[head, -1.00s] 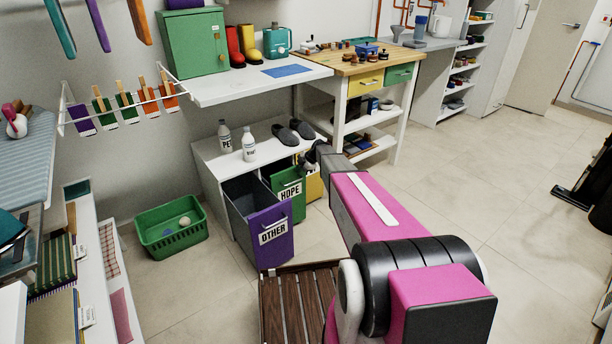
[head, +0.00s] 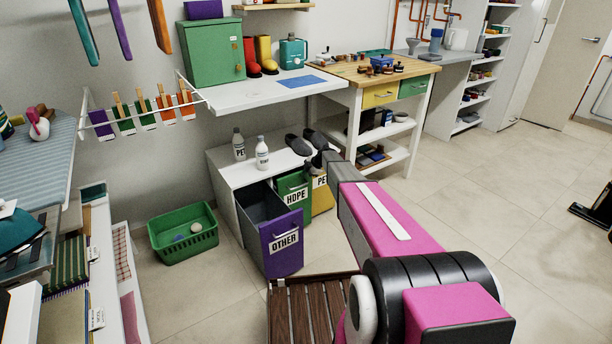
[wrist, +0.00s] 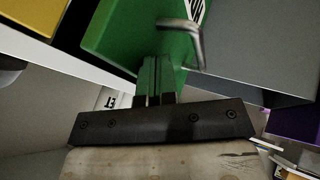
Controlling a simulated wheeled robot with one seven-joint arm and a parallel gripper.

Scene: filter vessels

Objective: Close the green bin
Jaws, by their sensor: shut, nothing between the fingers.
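In the head view my gripper (head: 318,158) is small and dark, above and right of the green bin.
The purple bin, labelled OTHER, sticks out farther than the green one. Bottles (head: 262,153) and dark shoes (head: 298,144) stand on the white cabinet (head: 222,165). A green basket (head: 184,236) and a brown slatted surface (head: 310,308) are nearby. Open floor lies right.

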